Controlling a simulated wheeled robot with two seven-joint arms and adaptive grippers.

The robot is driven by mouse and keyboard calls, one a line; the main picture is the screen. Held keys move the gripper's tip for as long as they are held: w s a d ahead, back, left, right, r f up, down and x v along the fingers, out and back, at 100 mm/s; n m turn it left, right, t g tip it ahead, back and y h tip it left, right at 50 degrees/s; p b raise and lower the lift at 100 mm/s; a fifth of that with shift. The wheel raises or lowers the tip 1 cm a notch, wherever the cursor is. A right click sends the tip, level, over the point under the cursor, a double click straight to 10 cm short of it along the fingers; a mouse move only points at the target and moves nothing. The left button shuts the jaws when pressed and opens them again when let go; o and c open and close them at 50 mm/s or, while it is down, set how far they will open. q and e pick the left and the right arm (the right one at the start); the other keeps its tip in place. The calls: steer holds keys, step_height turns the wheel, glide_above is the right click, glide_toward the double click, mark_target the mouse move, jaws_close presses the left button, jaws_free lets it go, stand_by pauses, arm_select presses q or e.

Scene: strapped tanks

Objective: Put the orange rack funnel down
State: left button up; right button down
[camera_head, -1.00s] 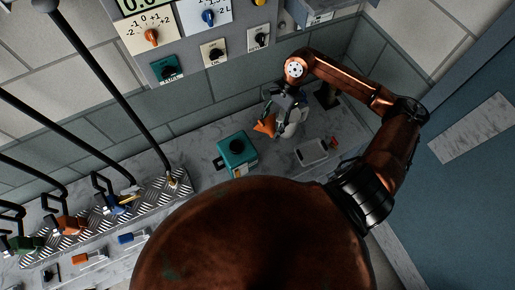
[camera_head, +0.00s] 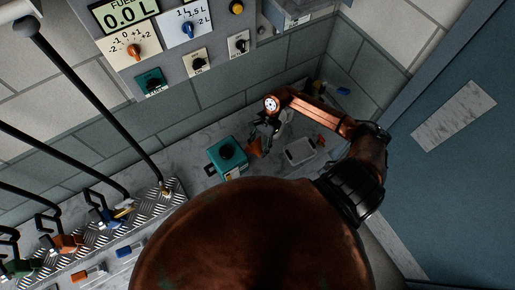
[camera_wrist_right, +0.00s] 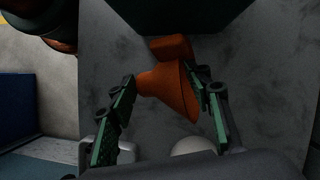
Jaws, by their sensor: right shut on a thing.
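The orange funnel (camera_head: 254,147) is beside the teal box on the grey counter in the head view. In the right wrist view the funnel (camera_wrist_right: 170,88) lies tilted between the green-padded fingers. My right gripper (camera_head: 265,136) is shut on it; its fingers also show in the right wrist view (camera_wrist_right: 160,88). An orange block-like part (camera_wrist_right: 172,47) shows just beyond the funnel; I cannot tell whether it belongs to it. Whether the funnel touches the counter is unclear. My left gripper is not in view.
The teal box (camera_head: 227,155) with a dark round top stands close left of the funnel. A pale tray (camera_head: 300,151) lies to the right. A metal-plated rack (camera_head: 110,222) with several coloured clamps and dark rods is at left. The wall panel (camera_head: 185,35) is behind.

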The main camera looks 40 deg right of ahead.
steer(key=shift+f, duration=0.7)
steer(key=shift+f, duration=0.1)
steer(key=c, duration=1)
jaws_free()
steer(key=shift+c, duration=0.2)
